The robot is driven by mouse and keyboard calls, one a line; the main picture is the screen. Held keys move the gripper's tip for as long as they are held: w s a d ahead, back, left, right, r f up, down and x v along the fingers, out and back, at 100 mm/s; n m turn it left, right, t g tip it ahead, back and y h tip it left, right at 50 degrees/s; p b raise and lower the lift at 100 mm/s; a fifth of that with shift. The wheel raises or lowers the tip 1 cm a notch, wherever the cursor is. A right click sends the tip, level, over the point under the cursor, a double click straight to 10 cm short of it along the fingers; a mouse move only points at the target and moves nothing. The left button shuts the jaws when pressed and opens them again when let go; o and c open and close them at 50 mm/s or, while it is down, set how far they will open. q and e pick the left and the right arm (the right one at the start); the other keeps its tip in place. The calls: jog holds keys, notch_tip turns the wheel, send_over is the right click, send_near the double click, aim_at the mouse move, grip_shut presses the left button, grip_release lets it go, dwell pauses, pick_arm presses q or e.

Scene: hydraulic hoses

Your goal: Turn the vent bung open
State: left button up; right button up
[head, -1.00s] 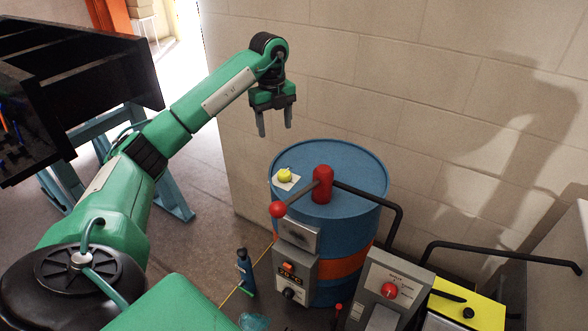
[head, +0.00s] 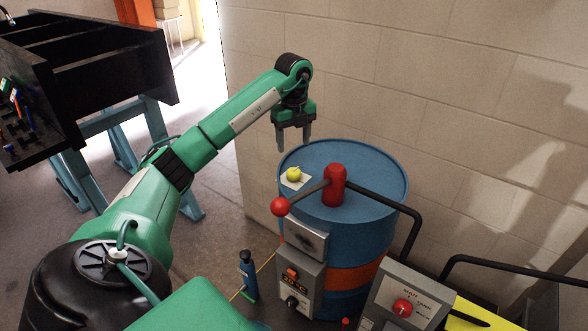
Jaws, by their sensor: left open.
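The vent bung looks to be the small yellow knob (head: 294,174) on a pale square plate on top of the blue drum (head: 343,279), at the drum's left side. My left gripper (head: 294,146) hangs fingers down above and slightly behind the bung in the head view. Its two fingers are apart with nothing between them, and it does not touch the bung. My right gripper is not in view.
A red pump head (head: 336,186) with a red-balled lever (head: 281,206) stands on the drum beside the bung. A black pipe (head: 383,199) runs right from it. A grey control box (head: 300,281) fronts the drum. The block wall (head: 440,90) stands close behind.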

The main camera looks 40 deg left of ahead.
aim_at(294, 171)
pick_arm(q)
notch_tip(294, 171, down, 9)
jog(key=p, duration=0.2)
jog(key=shift+f+p, duration=0.1)
jog(key=shift+p, duration=0.2)
jog(key=shift+w+f, duration=0.1)
jog(key=shift+f, duration=0.45)
jog(key=c, duration=1)
